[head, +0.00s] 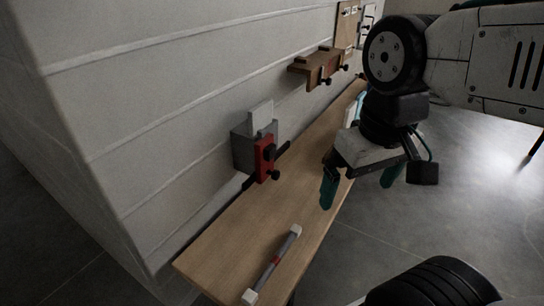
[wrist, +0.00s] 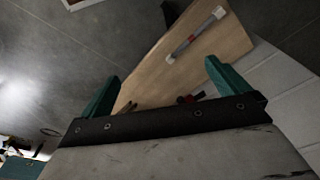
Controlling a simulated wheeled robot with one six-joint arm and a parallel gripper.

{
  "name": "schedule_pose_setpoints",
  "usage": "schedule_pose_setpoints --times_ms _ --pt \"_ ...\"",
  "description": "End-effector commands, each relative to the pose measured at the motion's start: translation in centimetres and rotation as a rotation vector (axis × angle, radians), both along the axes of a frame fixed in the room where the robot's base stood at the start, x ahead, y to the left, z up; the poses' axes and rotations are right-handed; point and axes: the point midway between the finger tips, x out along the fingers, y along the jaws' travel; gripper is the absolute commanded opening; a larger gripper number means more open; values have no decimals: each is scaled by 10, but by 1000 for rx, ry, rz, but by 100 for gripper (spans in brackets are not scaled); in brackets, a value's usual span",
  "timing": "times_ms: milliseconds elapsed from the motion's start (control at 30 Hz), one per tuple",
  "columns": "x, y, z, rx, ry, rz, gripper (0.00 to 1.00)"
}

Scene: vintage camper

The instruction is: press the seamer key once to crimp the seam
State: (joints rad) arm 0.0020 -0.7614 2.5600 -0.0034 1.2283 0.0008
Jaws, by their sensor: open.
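A grey box-shaped device (head: 242,150) with a red front plate (head: 264,158) and black knobs is at the wall side of the narrow wooden bench. I take it for the seamer; I cannot tell which part is its key. A small red and black part of it seems to show in the wrist view (wrist: 188,99), mostly hidden behind my gripper. My gripper (head: 359,184) is open and empty, with teal fingers pointing down. It is to the right of the device, above the bench's right edge, and apart from it. The fingers also show in the wrist view (wrist: 163,84).
A rod with white ends and a red band (head: 277,262) lies on the near part of the bench (head: 223,254). A brown wall unit with black knobs (head: 318,70) is farther back. Open grey floor (head: 475,190) is on the right.

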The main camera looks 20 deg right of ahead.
Motion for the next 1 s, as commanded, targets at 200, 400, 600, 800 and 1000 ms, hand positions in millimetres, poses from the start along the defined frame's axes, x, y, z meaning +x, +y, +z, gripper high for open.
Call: schedule_pose_setpoints --times_ms 200,400,600,800,1000 --pt "0 0 0 0 0 0 100" --pt "0 0 0 0 0 0 92" --pt "0 0 0 0 0 0 36" --pt "0 0 0 0 0 0 0" --pt "0 0 0 0 0 0 0"
